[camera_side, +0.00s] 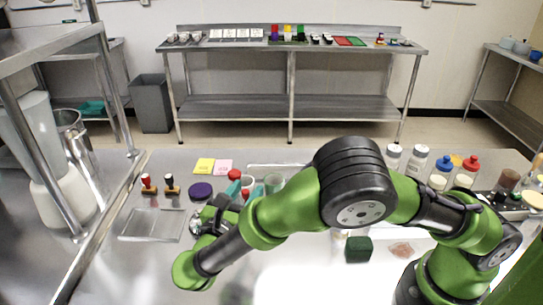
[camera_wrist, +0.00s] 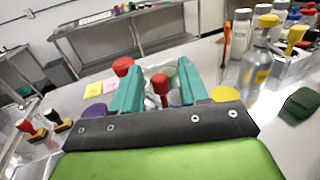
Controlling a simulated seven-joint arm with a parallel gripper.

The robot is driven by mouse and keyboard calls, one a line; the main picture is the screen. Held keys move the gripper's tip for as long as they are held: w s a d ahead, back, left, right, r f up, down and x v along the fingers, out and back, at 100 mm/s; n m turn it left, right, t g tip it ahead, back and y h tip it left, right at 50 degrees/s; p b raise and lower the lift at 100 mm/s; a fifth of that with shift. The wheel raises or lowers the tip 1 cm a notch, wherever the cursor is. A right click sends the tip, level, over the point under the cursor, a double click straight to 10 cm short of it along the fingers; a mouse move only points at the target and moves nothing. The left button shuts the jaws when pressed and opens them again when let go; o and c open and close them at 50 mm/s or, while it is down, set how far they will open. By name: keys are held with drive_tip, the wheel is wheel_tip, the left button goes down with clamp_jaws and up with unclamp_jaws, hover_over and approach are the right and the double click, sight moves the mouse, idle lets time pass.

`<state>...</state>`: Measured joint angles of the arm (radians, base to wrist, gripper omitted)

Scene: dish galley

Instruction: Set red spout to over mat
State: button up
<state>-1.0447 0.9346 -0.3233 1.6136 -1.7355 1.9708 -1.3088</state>
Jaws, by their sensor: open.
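My gripper (camera_side: 240,187) is low over the left part of the steel table, with its teal fingers apart. In the wrist view, a red knob-like top on a short red stem (camera_wrist: 159,84) stands between the open fingers (camera_wrist: 160,66); I cannot tell whether either finger touches it. Another red top (camera_wrist: 123,64) shows just beyond the left finger. In the side view, red tops (camera_side: 234,174) show by the fingers, their lower parts mostly hidden. I cannot tell which is the red spout. A flat, clear grey sheet (camera_side: 150,226), possibly the mat, lies left of the gripper.
Yellow (camera_side: 204,166) and pink (camera_side: 224,167) notes lie behind. Several bottles, including one red-topped (camera_side: 471,163), stand at right.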

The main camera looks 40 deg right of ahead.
drive_tip(key=shift+x, duration=1.1)
clamp_jaws()
